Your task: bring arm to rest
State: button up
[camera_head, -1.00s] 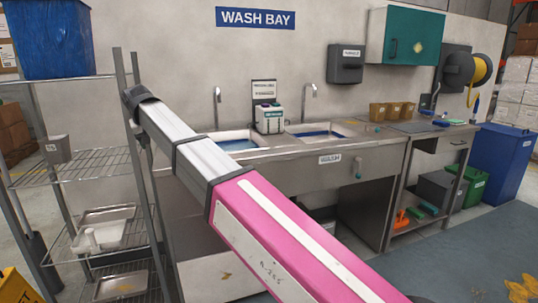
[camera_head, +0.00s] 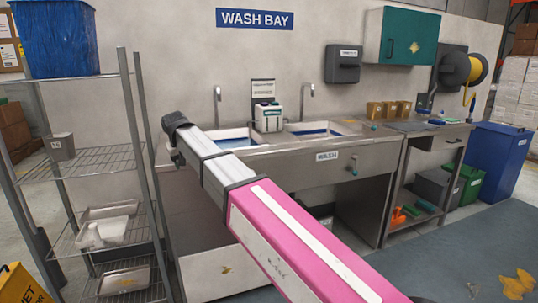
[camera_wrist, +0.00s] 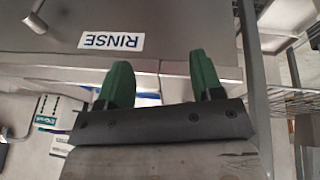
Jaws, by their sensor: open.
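My gripper (camera_wrist: 160,75) shows in the wrist view with two green fingers spread apart and nothing between them. The upside-down RINSE label (camera_wrist: 112,41) is on the grey steel front beyond the fingers. In the head view my silver and pink arm reaches from the lower right up toward the left end of the steel sink unit (camera_head: 270,160). Its dark far end is in front of the wall, left of the left basin. My fingers are not clear in the head view.
A wire shelf rack (camera_head: 95,160) stands close on the left, with a blue bin (camera_head: 55,38) on top. A yellow sign (camera_head: 18,284) is at the lower left. Open floor (camera_head: 455,265) lies at the right.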

jog(key=d+f+m+g, duration=0.1)
jog(key=d+f, duration=1)
jog(key=d, duration=0.3)
jog(key=d+f+m+g, duration=0.1)
jog(key=d+f+m, duration=0.1)
jog(key=d+f, duration=1.05)
jog(key=s+d+f+m, duration=0.1)
jog(key=s+d+f, duration=0.3)
jog(key=d, duration=0.4)
jog(key=s+d+f+m+g, duration=0.1)
jog(key=s+d+f, duration=0.4)
jog(key=d, duration=0.3)
jog(key=s+d+f+g, duration=0.1)
jog(key=s+d+f, duration=0.3)
jog(key=d, duration=0.4)
jog(key=shift+s+f+m, duration=0.15)
jog(key=shift+s+m, duration=0.25)
jog(key=shift+s, duration=0.3)
jog(key=shift+d, duration=0.1)
